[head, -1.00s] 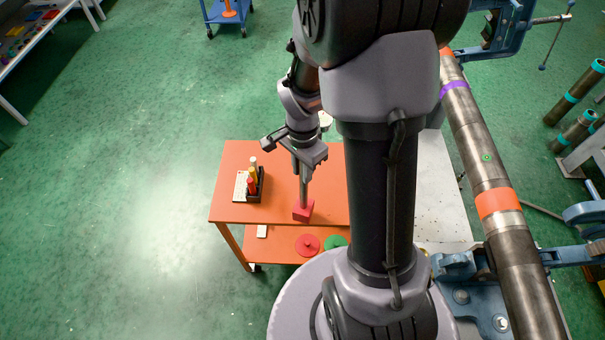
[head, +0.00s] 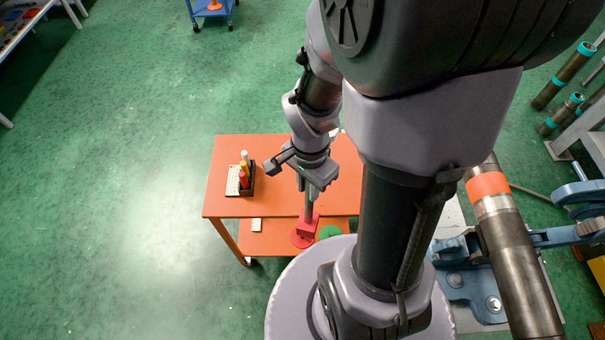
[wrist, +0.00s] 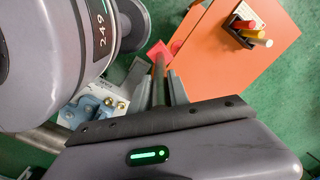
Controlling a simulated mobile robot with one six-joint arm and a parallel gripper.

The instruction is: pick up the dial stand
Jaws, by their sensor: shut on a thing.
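The dial stand, a red block base (head: 308,226) with a grey upright post, hangs below my gripper (head: 309,194). My gripper is shut on the post. In the head view the red base overlaps the front edge of the orange table top, with a red disc on the lower shelf behind it in the picture. In the wrist view the post runs between the two fingers (wrist: 161,82), and the red base (wrist: 158,49) shows beyond them, beside the table's edge. The top of the post is hidden by the gripper.
The orange table (head: 270,160) has a black holder with coloured sticks (head: 246,178) on its left part. A red disc (head: 298,240) and a green disc (head: 330,232) lie on its lower shelf. A blue vise holding a large pipe (head: 512,260) stands right. Floor left is open.

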